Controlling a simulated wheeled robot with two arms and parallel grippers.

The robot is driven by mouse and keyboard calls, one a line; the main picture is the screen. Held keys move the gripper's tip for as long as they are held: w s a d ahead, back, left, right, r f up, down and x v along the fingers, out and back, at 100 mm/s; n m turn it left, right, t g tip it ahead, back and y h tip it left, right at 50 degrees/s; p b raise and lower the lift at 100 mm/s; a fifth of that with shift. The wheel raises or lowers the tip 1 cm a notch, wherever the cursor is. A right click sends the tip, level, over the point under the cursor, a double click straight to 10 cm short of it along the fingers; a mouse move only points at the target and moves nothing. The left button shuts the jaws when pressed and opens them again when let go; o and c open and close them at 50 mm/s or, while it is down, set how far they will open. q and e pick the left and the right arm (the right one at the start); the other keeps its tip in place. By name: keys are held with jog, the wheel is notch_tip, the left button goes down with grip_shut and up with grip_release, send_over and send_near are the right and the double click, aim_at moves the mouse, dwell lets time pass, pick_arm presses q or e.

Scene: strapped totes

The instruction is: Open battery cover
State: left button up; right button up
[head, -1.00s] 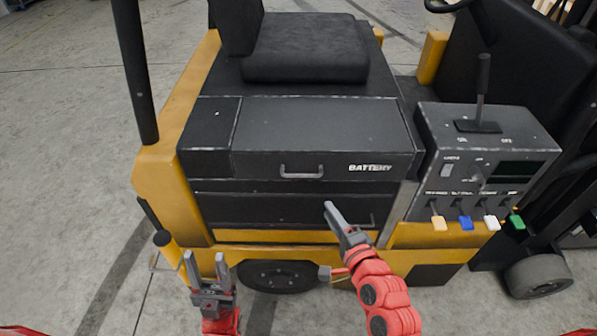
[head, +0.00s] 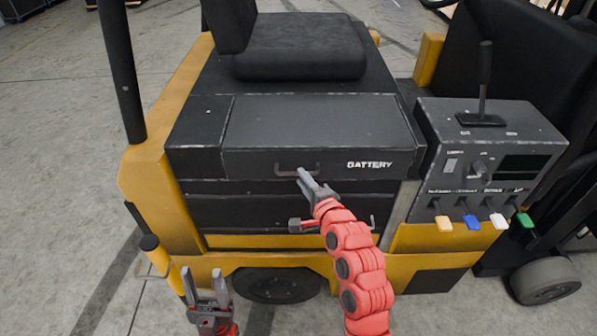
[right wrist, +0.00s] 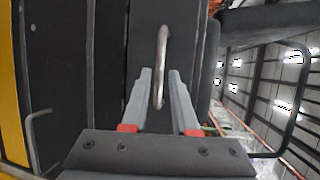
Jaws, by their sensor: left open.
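The battery cover (head: 315,125) is a dark grey panel marked "BATTERY" on the forklift's side below the seat, and it is closed. Its metal handle (head: 284,172) is on the front face, partly hidden by my right gripper (head: 304,178). In the right wrist view the handle (right wrist: 162,50) appears between the two open fingers of my right gripper (right wrist: 160,72), with gaps on both sides; I cannot tell if they touch. My left gripper (head: 203,277) is open and empty, low in front of the yellow body, away from the cover.
A control box (head: 490,165) with a lever and several coloured switches stands right of the cover. A second handle (right wrist: 40,140) shows on the panel below in the right wrist view. A black post (head: 120,75) rises at the left. The seat (head: 298,50) is above the cover.

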jog(key=shift+p+x, duration=0.4)
jog(key=shift+x, duration=1.45)
grip_shut()
